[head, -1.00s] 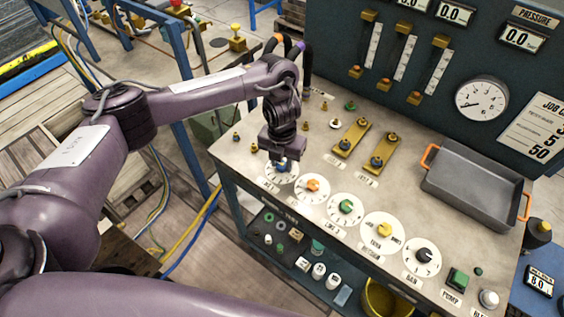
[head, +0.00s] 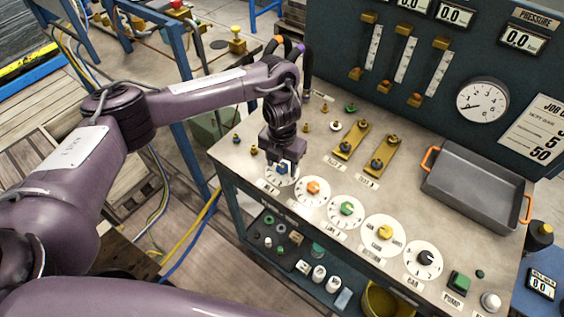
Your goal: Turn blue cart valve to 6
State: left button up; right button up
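The blue valve knob (head: 282,169) sits on a round white numbered dial at the left end of a row of dials along the cart's front edge. My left gripper (head: 283,167) points down over this knob, with its fingertips at the knob's sides. I cannot tell whether the fingers press on it or stand open around it. The gripper covers much of the dial, so the knob's setting is hidden. My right gripper is not in view.
Orange (head: 313,187), green (head: 346,208), yellow (head: 384,231) and black (head: 425,258) knobs follow to the right. A grey tray (head: 478,185) with orange handles lies further right. Brass valve blocks (head: 350,139) stand behind the dials. A gauge panel (head: 340,35) rises at the back.

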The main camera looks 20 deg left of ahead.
aim_at(282, 167)
pick_arm(q)
jog(key=shift+r+p, duration=0.7)
jog(key=shift+r, duration=3.2)
